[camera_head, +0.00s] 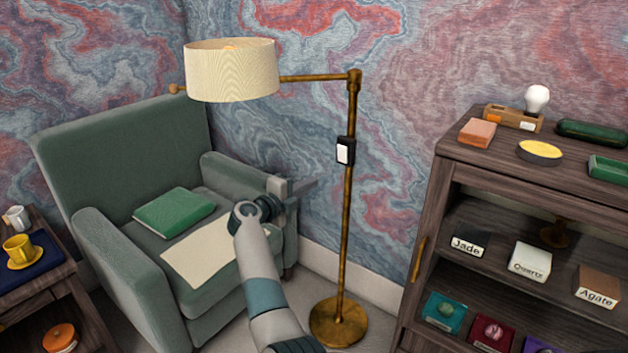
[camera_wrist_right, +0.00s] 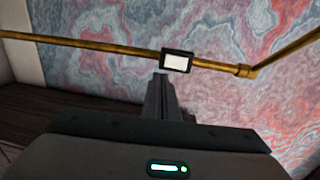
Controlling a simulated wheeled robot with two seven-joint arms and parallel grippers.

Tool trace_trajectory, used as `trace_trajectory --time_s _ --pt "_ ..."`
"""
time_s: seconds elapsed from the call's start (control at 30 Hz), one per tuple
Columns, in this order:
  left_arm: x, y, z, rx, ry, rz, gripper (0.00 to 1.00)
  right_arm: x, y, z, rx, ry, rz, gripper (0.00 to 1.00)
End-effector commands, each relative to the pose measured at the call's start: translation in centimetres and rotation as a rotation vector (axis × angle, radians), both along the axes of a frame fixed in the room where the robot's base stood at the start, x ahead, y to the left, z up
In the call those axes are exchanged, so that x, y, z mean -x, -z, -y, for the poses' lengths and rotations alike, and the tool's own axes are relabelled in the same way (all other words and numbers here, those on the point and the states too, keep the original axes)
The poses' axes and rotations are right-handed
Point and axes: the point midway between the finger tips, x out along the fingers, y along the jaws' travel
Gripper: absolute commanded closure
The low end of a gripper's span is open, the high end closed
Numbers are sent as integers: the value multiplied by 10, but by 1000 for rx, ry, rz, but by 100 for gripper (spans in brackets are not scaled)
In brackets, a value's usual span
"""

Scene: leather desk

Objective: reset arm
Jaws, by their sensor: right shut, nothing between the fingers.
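My right gripper (camera_head: 300,188) is shut and empty. In the head view it is in front of the green armchair's right arm, left of the brass lamp pole. In the right wrist view its closed fingers (camera_wrist_right: 161,90) point toward the small black switch box with a white face (camera_wrist_right: 176,61) on the pole; a small gap seems to lie between them. The same switch box (camera_head: 345,151) shows on the pole in the head view. My left gripper is not in view.
A floor lamp has a cream shade (camera_head: 231,70) and round brass base (camera_head: 338,321). The green armchair (camera_head: 120,150) holds a green book (camera_head: 174,212) and a cream sheet (camera_head: 205,255). A wooden shelf (camera_head: 425,230) with labelled boxes stands right; a side table with a yellow cup (camera_head: 18,247) stands left.

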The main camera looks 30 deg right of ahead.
Motion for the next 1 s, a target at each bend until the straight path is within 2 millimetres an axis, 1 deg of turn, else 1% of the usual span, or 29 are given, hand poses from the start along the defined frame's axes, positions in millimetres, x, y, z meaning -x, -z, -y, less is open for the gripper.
trace_trajectory --time_s 0.2,0.77,0.87,1.0 --pt "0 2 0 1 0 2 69 1 2 -4 0 2 1 100" --pt "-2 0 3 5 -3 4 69 1 2 -4 4 0 -2 100" --pt "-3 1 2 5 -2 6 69 2 5 -5 30 -12 -10 100" --pt "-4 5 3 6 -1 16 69 3 13 -8 133 -64 -44 100"
